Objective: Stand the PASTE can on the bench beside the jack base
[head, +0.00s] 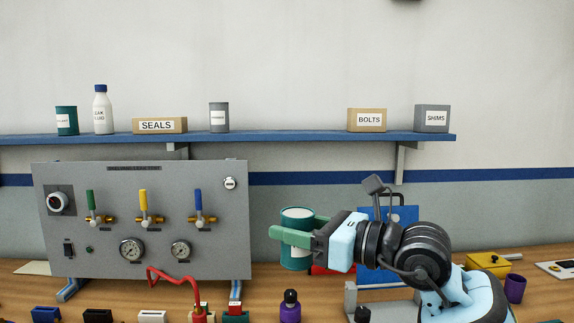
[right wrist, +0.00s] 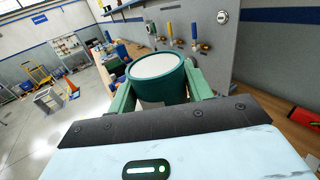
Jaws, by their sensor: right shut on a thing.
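A teal can (head: 295,253) with a pale top is held upright by my right gripper (head: 292,238), just right of the grey gauge panel. The green fingers are closed around its upper part. In the right wrist view the can (right wrist: 158,84) sits between both fingers, and its pale round top faces the camera. I cannot read any name on it, nor tell whether its bottom touches the bench (head: 272,301). A red piece (head: 330,271) shows low behind my right gripper, partly hidden; I cannot tell whether it belongs to the jack base. My left gripper is out of view.
The gauge panel (head: 105,245) with valves stands left of the can. A purple bottle (head: 289,306) stands in front of the can. A blue case (head: 404,214) is behind my arm. The wall shelf (head: 280,138) runs above.

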